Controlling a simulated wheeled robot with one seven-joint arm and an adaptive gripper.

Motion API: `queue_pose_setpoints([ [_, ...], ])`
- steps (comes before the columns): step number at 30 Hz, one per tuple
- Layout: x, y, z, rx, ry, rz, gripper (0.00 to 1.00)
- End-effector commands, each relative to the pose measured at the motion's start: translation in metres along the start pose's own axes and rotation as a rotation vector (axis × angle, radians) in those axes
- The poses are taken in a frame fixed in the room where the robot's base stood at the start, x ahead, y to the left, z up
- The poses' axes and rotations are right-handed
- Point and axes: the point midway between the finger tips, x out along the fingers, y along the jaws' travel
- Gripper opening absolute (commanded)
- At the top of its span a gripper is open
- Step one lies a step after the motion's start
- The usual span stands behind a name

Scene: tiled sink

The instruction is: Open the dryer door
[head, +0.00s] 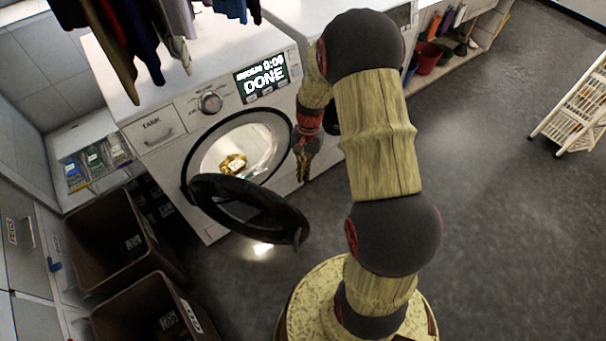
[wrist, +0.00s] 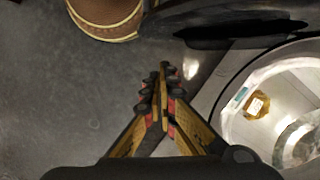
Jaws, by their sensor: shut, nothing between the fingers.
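The white dryer (head: 175,155) stands at the back left, its display reading "DONE". In the wrist view the door (wrist: 240,28) is a dark shape at the top right. The lit drum (head: 235,150) is exposed and holds a small yellow-gold item (head: 232,164), which also shows in the wrist view (wrist: 257,105). My gripper (head: 304,178) is to the right of the opening, fingers together and pointing down. In the wrist view my gripper (wrist: 162,75) is shut and empty, apart from the door.
Two brown bins (head: 120,240) stand at the lower left. Clothes (head: 150,30) hang above the dryer. A second white machine (head: 295,15) adjoins it on the right. A white rack (head: 578,110) stands far right. The grey floor (head: 490,190) on the right is clear.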

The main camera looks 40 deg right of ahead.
Motion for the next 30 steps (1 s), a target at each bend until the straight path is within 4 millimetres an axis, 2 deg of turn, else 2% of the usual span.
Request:
queue_pose_setpoints([
  [1, 0.015, 0.001, 0.000, 0.000, -0.003, 0.002, 0.00],
  [10, 0.073, 0.000, 0.001, -0.002, -0.004, 0.001, 0.00],
  [12, 0.071, 0.000, 0.014, -0.003, 0.000, 0.000, 0.00],
  [18, 0.075, 0.000, 0.034, -0.002, -0.002, 0.000, 0.00],
  [30, 0.075, 0.000, 0.040, -0.001, -0.002, 0.000, 0.00],
])
